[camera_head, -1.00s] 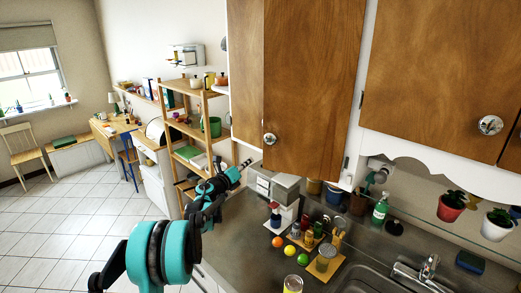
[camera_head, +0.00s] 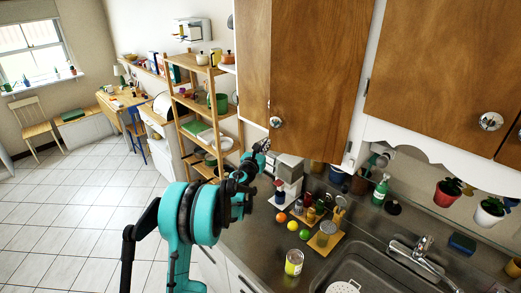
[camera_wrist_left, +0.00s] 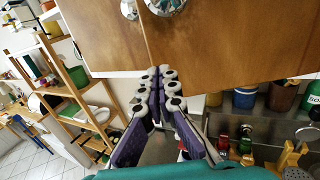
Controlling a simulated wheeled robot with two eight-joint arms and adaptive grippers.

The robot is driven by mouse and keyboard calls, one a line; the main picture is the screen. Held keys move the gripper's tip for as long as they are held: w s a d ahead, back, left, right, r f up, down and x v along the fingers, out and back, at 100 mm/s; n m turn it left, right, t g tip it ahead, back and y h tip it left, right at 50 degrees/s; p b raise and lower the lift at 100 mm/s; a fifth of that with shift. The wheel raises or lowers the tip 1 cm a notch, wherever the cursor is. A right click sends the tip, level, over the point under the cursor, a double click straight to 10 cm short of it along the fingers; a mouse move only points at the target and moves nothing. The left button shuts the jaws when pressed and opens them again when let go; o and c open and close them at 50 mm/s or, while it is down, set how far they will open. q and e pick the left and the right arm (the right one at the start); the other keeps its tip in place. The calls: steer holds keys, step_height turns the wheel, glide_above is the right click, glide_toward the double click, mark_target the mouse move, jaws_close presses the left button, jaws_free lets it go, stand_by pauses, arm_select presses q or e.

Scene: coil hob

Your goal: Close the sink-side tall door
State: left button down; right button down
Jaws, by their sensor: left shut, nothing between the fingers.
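The sink-side tall door (camera_head: 320,75) is a brown wooden cupboard door with a round metal knob (camera_head: 276,123) near its lower left corner. It seems to stand slightly proud of the wooden panel on its left (camera_head: 252,70); how far it is ajar I cannot tell. My left gripper (camera_head: 263,146) is shut and empty, just below and left of the knob. In the left wrist view its fingertips (camera_wrist_left: 160,72) point at the lower edge near the seam of the two doors; contact is unclear. My right gripper is out of view.
A wooden shelf rack (camera_head: 205,110) stands to the left. Another wall cupboard door (camera_head: 440,60) is at right. Open floor lies at left.

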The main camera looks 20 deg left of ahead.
mark_target(271, 137)
arm_select(q)
steer(key=shift+w+a+p, duration=0.1)
steer(key=shift+w+p, duration=0.35)
steer(key=shift+w, duration=1.45)
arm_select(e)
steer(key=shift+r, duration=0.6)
